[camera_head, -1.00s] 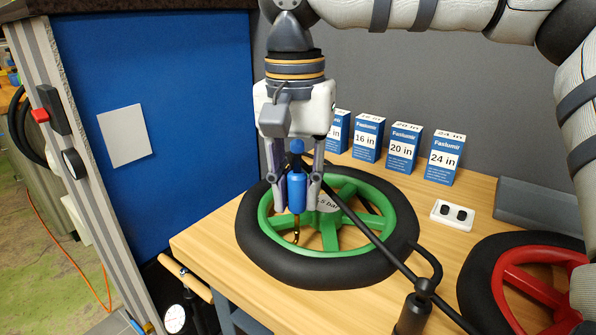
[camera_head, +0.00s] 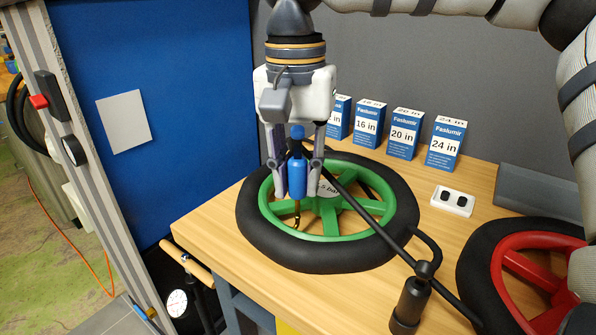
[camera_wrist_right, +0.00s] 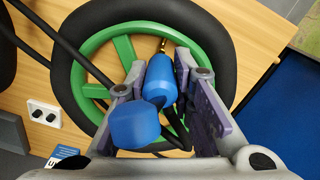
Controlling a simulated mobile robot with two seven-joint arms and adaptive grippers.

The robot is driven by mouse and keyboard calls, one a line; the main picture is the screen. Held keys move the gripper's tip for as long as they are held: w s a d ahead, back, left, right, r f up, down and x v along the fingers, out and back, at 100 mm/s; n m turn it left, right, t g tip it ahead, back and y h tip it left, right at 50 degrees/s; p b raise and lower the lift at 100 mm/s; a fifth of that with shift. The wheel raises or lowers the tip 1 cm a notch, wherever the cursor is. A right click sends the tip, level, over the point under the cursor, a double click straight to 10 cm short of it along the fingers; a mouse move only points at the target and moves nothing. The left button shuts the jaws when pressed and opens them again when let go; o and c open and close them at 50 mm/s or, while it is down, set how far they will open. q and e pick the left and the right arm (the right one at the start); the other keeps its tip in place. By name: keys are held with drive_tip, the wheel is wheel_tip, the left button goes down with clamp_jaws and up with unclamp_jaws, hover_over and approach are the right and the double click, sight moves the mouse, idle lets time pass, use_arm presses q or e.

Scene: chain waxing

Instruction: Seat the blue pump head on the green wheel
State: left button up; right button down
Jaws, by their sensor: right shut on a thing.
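The green wheel (camera_head: 330,228) with a black tyre lies flat on the wooden table. My right gripper (camera_head: 299,185) points down over the wheel's near-left part and is shut on the blue pump head (camera_head: 298,178). The pump head also shows between the fingers in the right wrist view (camera_wrist_right: 160,80). It is upright, just above or beside the brass valve (camera_head: 297,212) near the green rim; I cannot tell whether the two touch. The wheel shows behind it in the wrist view (camera_wrist_right: 124,48). My left gripper is not in view.
A red wheel (camera_head: 505,265) lies at right. Blue tube boxes (camera_head: 404,134) stand at the back, near a white block (camera_head: 452,201). A floor pump with gauge (camera_head: 177,303) stands at left.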

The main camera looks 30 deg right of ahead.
sight(296, 156)
drive_tip(key=shift+f, duration=1.05)
drive_tip(key=c, duration=1.3)
unclamp_jaws()
wheel_tip(296, 156, up, 12)
drive_tip(key=shift+a+r, duration=0.1)
drive_tip(key=shift+w, duration=0.1)
